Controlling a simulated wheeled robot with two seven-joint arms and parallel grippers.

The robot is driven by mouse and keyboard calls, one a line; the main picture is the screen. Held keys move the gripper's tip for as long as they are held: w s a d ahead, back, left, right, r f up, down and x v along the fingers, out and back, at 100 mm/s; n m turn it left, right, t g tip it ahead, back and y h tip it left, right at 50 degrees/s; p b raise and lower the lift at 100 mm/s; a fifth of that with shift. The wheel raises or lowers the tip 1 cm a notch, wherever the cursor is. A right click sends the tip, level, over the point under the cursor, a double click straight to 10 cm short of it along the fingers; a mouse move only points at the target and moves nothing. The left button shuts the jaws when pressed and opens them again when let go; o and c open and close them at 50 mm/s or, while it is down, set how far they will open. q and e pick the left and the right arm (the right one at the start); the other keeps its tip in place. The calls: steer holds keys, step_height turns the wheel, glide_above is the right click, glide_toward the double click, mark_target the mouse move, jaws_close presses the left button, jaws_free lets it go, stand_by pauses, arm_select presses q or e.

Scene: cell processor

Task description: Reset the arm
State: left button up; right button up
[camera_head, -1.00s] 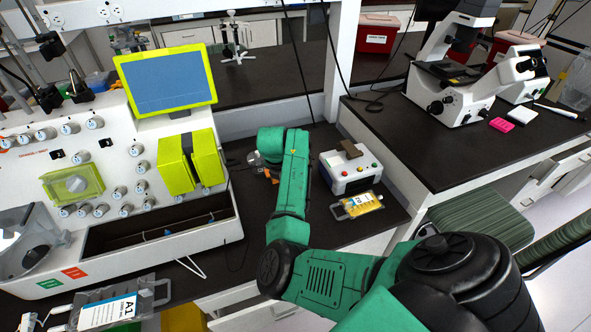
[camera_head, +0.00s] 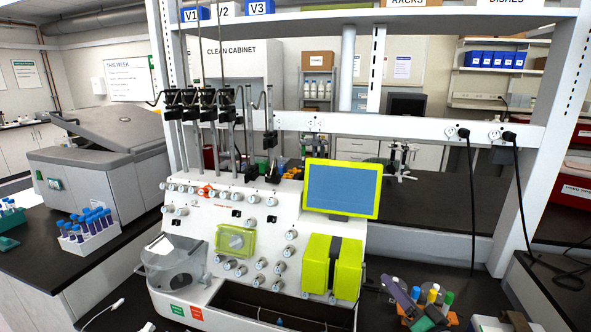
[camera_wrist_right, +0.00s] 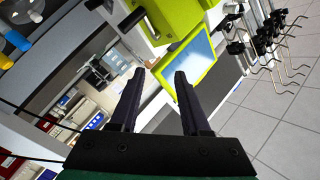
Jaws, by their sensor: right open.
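My right gripper (camera_head: 404,300) is low at the right of the head view, beside the yellow-green block on the cell processor (camera_head: 270,225). Only part of it shows there, and the arm behind it is mostly out of the frame. In the right wrist view its two dark fingers (camera_wrist_right: 159,78) stand apart with nothing between them. The processor's yellow-framed screen (camera_wrist_right: 197,62) lies beyond the fingertips. My left gripper is in neither view.
A rack of blue-capped tubes (camera_head: 90,236) and a grey lidded machine (camera_head: 100,160) stand at the left. A white shelf post (camera_head: 527,140) rises at the right. Several coloured caps (camera_head: 433,293) are close to the right gripper.

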steer(key=s+a+f+n+g, duration=0.2)
steer(key=s+f+n+g, duration=0.15)
steer(key=s+f, duration=0.25)
steer(key=s+a+f+n+g, duration=0.3)
steer(key=s+f+g, duration=0.2)
steer(key=f, duration=0.1)
steer(key=s+d+f+n+g+h, duration=0.1)
steer(key=s+d+f+g+h, duration=0.15)
steer(key=s, duration=0.35)
steer(key=s+d+f+n+g+h, duration=0.1)
steer(key=s+f+g, duration=0.15)
steer(key=s, duration=0.45)
step_height(320, 180, down, 24)
steer(key=r+g+b, duration=0.1)
steer(key=g+b, duration=0.1)
steer(key=s+d+f+g+b, duration=0.1)
steer(key=s+d+f+b, duration=0.1)
steer(key=s+f, duration=1.6)
steer(key=shift+s+d+f, duration=0.15)
steer(key=shift+d, duration=0.1)
steer(key=shift+n, duration=0.25)
